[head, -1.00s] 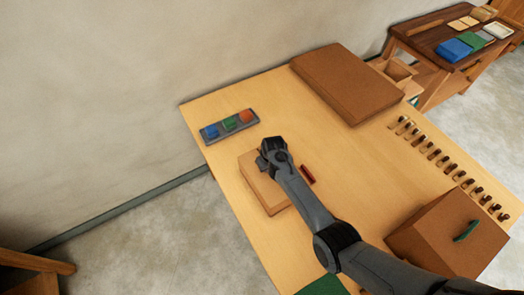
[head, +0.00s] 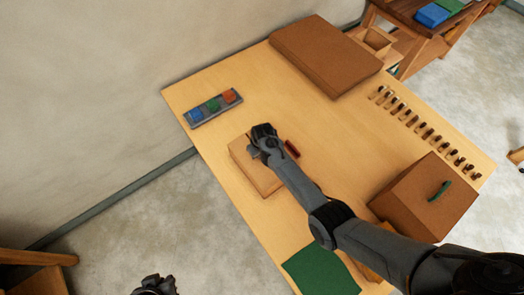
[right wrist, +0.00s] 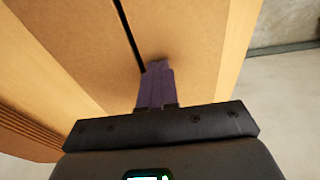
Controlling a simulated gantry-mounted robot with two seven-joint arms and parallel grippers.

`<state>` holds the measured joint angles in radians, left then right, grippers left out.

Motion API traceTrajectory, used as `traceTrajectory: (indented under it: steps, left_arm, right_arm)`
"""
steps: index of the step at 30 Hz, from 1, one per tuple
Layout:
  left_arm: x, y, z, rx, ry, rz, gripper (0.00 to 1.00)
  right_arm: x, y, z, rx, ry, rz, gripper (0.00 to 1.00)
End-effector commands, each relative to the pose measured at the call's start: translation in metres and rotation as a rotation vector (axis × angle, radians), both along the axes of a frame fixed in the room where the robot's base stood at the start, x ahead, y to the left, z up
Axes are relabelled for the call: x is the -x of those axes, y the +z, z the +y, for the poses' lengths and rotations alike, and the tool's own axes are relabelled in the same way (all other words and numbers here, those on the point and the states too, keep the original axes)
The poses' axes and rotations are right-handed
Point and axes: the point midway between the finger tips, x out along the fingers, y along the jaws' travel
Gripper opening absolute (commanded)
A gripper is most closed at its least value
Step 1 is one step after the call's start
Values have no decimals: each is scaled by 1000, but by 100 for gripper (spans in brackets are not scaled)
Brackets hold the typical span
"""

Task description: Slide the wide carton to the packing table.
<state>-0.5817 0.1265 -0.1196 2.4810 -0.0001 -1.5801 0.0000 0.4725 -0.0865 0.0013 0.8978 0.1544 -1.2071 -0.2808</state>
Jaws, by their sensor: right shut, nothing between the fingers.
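A tan flat carton (head: 252,170) lies at the left edge of a light wooden table (head: 215,145). My right gripper (head: 262,142) is over its far right part in the head view; its fingers are hidden there. In the right wrist view the purple fingers (right wrist: 157,72) are shut and empty, with their tips at the carton's tan face (right wrist: 85,45), beside a dark slit; contact is unclear. A larger flat brown carton (head: 325,55) lies at the back of the table. Part of my left gripper (head: 155,286) shows at the bottom edge, its fingers unclear. Which table is the packing table is unclear.
A tray of coloured pieces (head: 212,108) stands at the back left. A brown box with a green handle (head: 425,197), a row of small pegs (head: 415,122), a dark red block (head: 292,149) and a green mat (head: 320,272) share the table. A darker table (head: 405,22) stands behind.

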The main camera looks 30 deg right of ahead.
Motion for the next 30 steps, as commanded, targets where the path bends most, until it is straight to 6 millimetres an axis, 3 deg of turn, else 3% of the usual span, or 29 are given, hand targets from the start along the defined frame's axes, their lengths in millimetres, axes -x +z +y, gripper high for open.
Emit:
traceTrajectory:
  steps: [8,21,30]
  left_arm:
    - [0,5,-3,11,7,0,13]
    - [-1,8,-3,9,5,-1,13]
    - [-1,6,0,0,-1,-1,13]
  right_arm:
    - [10,1,-4,1,-3,-4,0]
    - [77,1,-15,2,-1,-5,0]
    - [108,2,-20,1,-1,-7,0]
